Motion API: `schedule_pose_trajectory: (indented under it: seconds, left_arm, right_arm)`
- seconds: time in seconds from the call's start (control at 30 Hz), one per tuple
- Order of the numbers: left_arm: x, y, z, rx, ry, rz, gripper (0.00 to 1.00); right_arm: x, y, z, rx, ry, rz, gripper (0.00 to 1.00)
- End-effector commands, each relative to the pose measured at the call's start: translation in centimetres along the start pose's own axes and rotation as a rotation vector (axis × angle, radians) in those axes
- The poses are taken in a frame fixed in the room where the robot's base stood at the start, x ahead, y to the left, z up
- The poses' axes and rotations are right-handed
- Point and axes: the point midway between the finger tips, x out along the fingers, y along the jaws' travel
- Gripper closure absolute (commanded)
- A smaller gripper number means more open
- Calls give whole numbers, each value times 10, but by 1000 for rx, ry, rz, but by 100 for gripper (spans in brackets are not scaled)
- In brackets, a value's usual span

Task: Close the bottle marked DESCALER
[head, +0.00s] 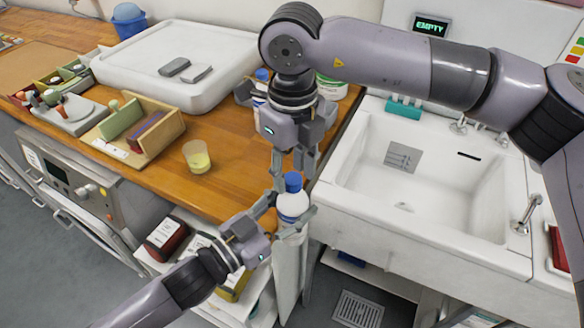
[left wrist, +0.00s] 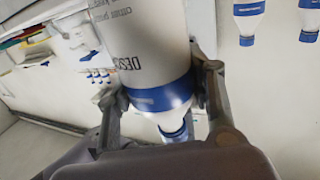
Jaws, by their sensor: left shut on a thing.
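A white bottle (head: 292,206) with a blue cap (head: 293,182) is upright in front of the counter edge. My left gripper (head: 290,216) is shut around its body. In the left wrist view the bottle (left wrist: 140,50) shows lettering starting "DESC", a blue band and the blue cap (left wrist: 175,131) at its neck. How tightly the cap sits cannot be seen. My right gripper (head: 294,172) points down from above, its fingers apart on either side of the cap. I see no right finger clearly touching the cap.
A white sink (head: 425,190) is to the right. The wooden counter (head: 225,195) holds a cup of yellow liquid (head: 197,157), a white tray (head: 228,47) and a wooden organiser (head: 150,143). A blue-capped bottle (head: 262,75) and a green-labelled tub (head: 331,86) stand behind my right gripper.

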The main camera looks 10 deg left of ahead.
Motion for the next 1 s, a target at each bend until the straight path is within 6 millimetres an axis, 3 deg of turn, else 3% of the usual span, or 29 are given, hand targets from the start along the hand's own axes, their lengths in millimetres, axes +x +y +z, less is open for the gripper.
schedule_pose_trajectory:
  seconds: [0.37,0.77,1.0]
  left_arm:
    - [0,-1,-2,1,3,-1,100]
    - [0,-1,-2,1,4,-1,100]
    - [0,-1,-2,1,4,-1,100]
  right_arm:
    - [0,1,0,-3,2,1,54]
    - [-42,1,0,-2,1,0,54]
    - [-45,1,0,-3,3,1,54]
